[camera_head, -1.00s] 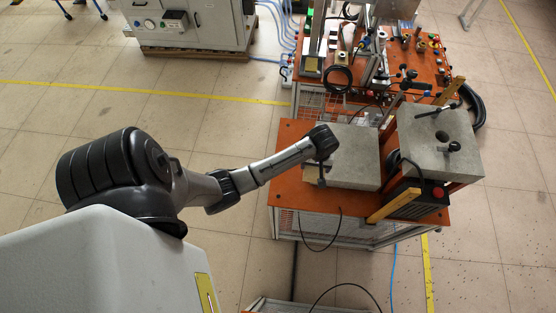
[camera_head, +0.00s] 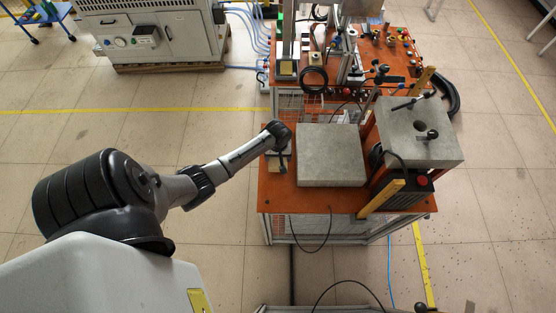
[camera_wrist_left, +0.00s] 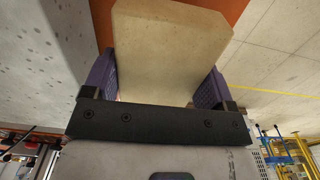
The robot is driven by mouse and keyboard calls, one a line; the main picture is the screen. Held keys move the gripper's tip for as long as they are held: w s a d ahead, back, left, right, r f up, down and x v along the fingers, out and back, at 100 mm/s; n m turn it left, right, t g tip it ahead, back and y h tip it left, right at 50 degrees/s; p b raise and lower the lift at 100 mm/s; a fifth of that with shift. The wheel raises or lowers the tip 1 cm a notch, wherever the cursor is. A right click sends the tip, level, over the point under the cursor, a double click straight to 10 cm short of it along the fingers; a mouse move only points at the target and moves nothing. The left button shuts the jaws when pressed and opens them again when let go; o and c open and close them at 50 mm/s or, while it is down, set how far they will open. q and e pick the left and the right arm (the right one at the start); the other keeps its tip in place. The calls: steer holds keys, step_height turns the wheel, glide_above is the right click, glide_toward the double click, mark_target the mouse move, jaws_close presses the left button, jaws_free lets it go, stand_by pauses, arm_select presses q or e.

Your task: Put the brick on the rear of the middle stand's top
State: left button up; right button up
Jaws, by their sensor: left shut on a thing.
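The brick (camera_wrist_left: 168,45) is a pale beige block between the two purple fingers of my left gripper (camera_head: 277,163), which is shut on it. In the head view the gripper is over the left part of the front orange-topped stand (camera_head: 300,200), just left of a flat grey slab (camera_head: 331,157). The brick is mostly hidden there by the gripper and wrist. I cannot tell whether it touches the stand's top. My right gripper is not in view.
A higher grey block (camera_head: 440,145) with a hole and black clamps stands right of the slab. A black box with a red button (camera_head: 405,192) is in front of it. The rear orange table (camera_head: 375,65) is crowded with devices. The stand's front left top is bare.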

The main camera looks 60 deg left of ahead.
mark_target(278, 160)
arm_select(q)
steer(key=shift+f, duration=1.65)
steer(key=o, duration=1)
steer(key=shift+f, duration=0.15)
